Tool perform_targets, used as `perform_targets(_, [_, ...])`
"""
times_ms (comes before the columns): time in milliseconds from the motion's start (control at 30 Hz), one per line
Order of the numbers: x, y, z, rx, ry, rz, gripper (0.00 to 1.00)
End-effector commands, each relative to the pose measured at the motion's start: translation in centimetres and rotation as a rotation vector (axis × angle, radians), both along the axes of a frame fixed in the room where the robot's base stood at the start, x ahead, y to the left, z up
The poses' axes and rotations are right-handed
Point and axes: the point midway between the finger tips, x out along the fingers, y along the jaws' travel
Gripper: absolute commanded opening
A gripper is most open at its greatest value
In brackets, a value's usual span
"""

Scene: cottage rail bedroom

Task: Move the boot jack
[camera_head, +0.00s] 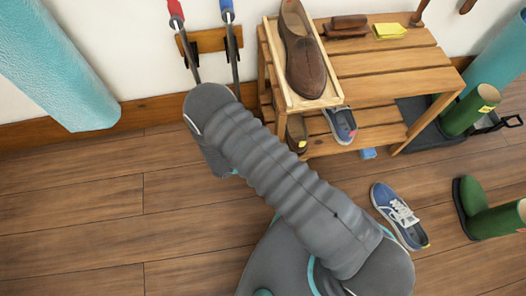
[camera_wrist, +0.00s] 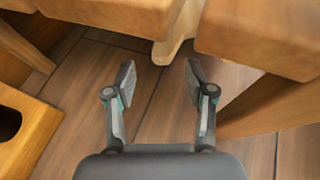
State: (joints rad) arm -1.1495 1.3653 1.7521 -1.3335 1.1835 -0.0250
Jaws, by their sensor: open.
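My gripper (camera_wrist: 160,72) is open and empty in the wrist view, with its two fingers apart over the plank floor. A pale wooden piece (camera_wrist: 176,45) with a shaped lower end shows just beyond the fingertips, between two orange-brown wooden parts; most of it is hidden. An orange wooden piece with a dark rounded opening (camera_wrist: 35,108) shows at the left edge. I cannot tell for certain whether either piece is the boot jack. In the head view my arm hides the gripper, and no boot jack is clearly recognisable.
A slatted wooden shoe rack (camera_head: 375,70) stands against the wall. A pale tray (camera_head: 271,45) with a brown shoe (camera_head: 304,62) lies on it. A blue sneaker (camera_head: 398,214) and green boots (camera_head: 470,108) are at the right. The floor at the left is clear.

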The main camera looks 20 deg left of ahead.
Motion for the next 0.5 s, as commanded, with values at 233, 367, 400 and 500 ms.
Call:
perform_targets(233, [2.6,-2.0,-1.4,-0.001,0.001,-0.001,0.54])
perform_targets(367, [3.4,-2.6,-1.8,0.000,0.000,-0.002,0.54])
perform_targets(400, [3.5,-2.7,-1.8,0.000,0.000,-0.001,0.54])
perform_targets(500, [3.7,-2.8,-1.9,0.000,0.000,0.001,0.54])
